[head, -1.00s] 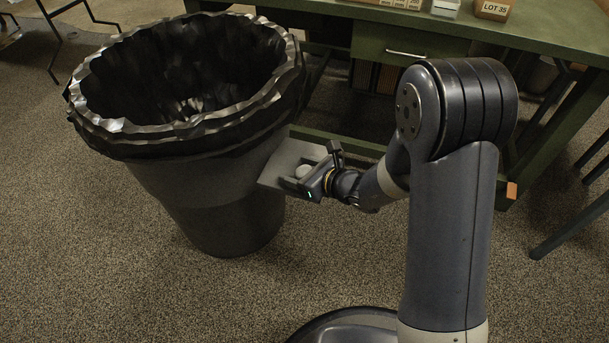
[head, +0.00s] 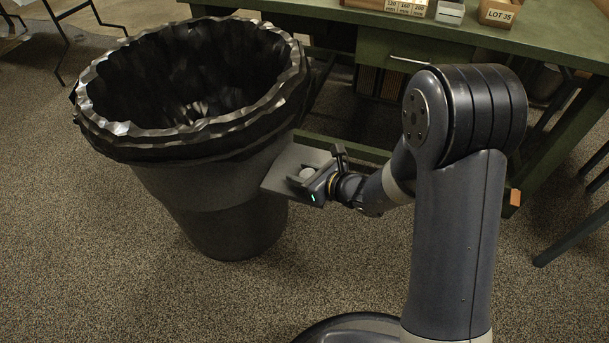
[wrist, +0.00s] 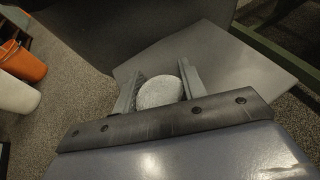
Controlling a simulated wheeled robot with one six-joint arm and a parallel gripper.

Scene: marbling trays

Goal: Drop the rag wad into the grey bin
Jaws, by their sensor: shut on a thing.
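The grey bin (head: 215,195) stands upright on the carpet at the left of the head view, open at the top with a crinkled black liner over its rim. In the wrist view, its wall (wrist: 130,30) fills the upper left. My gripper (head: 308,180) is outside the bin, to the right of its side and below the rim.
A green workbench (head: 380,28) with boxes, one marked LOT 35 (head: 497,13), stands behind and right of the bin. An orange container (wrist: 22,62) and a white one (wrist: 15,95) show at the wrist view's left. Carpet in front is clear.

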